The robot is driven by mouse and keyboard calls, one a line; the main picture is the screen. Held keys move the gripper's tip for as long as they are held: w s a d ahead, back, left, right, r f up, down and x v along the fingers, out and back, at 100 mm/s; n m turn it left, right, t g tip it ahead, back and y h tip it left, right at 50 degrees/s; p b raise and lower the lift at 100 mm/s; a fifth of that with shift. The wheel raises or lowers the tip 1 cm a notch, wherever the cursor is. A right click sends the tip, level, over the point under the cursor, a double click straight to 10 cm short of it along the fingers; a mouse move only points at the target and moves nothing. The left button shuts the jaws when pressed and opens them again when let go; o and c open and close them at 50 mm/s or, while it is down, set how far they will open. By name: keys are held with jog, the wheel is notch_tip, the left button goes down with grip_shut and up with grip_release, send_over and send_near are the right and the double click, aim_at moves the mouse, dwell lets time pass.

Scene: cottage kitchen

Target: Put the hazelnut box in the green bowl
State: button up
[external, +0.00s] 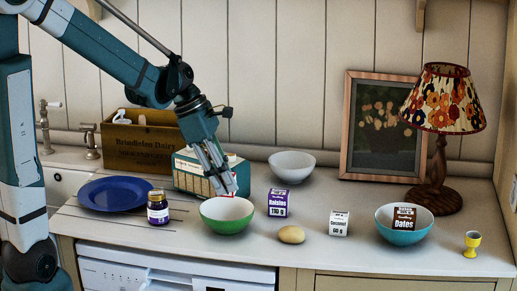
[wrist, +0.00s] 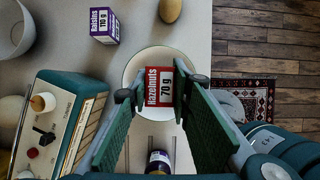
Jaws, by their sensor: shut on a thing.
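The red hazelnut box (wrist: 153,88), labelled 70 g, is held between the fingertips of my gripper (wrist: 160,92) in the wrist view. In the external view only a small red and white part of the box shows at the tips of my gripper (external: 226,186). The green bowl (external: 227,226) stands on the counter directly below, white inside. Its pale rim also shows behind the box in the wrist view (wrist: 130,69). The box appears to be above the bowl; the exact gap is hard to judge.
A teal radio (external: 195,180) stands close behind the bowl. A dark jar (external: 157,208) and blue plate (external: 115,193) are left. A raisins box (external: 278,203), potato-like item (external: 291,235), coconut box (external: 339,223) and teal bowl (external: 395,235) holding a dates box (external: 404,217) are right.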

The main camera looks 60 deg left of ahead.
jog(key=shift+f+b, duration=0.6)
jog(key=shift+f, duration=2.25)
jog(key=shift+f+b, duration=0.45)
jog(key=shift+f, duration=1.6)
jog(key=shift+f, duration=0.2)
jog(key=o, duration=0.6)
jog(key=shift+r, duration=0.25)
jog(key=shift+p+v, duration=1.15)
jog(key=shift+v, duration=4.8)
